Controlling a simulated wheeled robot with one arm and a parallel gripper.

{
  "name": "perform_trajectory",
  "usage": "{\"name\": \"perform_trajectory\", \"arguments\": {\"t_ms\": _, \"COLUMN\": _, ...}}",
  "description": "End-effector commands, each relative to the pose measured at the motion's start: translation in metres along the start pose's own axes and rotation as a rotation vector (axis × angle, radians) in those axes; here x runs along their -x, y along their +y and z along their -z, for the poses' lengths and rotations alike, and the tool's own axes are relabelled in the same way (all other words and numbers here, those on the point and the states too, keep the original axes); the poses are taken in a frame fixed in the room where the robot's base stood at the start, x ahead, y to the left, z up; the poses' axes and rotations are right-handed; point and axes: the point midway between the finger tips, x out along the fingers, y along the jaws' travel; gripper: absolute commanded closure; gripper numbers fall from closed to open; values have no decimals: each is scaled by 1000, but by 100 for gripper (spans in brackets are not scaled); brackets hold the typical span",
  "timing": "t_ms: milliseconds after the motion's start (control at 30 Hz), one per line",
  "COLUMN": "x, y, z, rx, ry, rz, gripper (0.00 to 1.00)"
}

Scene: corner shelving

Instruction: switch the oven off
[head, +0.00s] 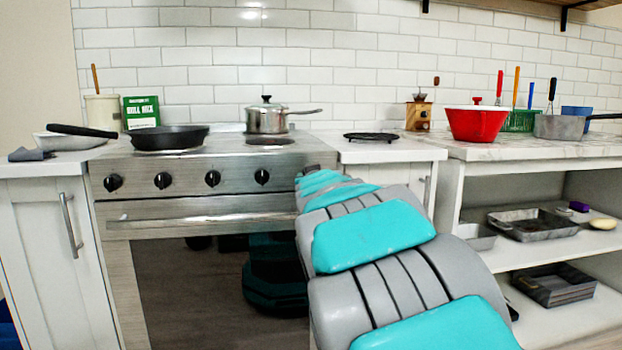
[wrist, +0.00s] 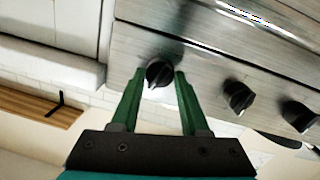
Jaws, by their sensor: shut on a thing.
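The oven (head: 200,202) has a steel front panel with a row of black knobs, a long bar handle (head: 200,218) and a dark glass door. My gripper (wrist: 160,74) is at the end knob (wrist: 158,70) on the right of the panel, with one green finger on each side of it, shut on it. This end knob is hidden behind my arm in the head view. Two more knobs (wrist: 238,95) show to its right in the wrist view, which is turned nearly upside down. Several knobs (head: 262,176) stand free in the head view.
A black frying pan (head: 170,138) and a steel pot (head: 267,118) stand on the stove top. A black trivet (head: 370,137) lies on the right counter. Open shelves with metal trays (head: 532,224) stand at the right. A cupboard (head: 40,235) adjoins the oven's left side.

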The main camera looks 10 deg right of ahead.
Motion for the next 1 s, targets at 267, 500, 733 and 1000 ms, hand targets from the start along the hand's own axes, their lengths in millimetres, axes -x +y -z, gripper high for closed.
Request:
{"name": "perform_trajectory", "arguments": {"t_ms": 267, "x": 0, "y": 0, "z": -3, "rx": 221, "ry": 9, "rz": -20, "gripper": 100}}
{"name": "perform_trajectory", "arguments": {"t_ms": 500, "x": 0, "y": -1, "z": -3, "rx": 343, "ry": 18, "rz": -30, "gripper": 100}}
{"name": "perform_trajectory", "arguments": {"t_ms": 733, "x": 0, "y": -1, "z": -3, "rx": 396, "ry": 22, "rz": -34, "gripper": 100}}
{"name": "perform_trajectory", "arguments": {"t_ms": 1000, "x": 0, "y": -1, "z": -3, "rx": 407, "ry": 23, "rz": -35, "gripper": 100}}
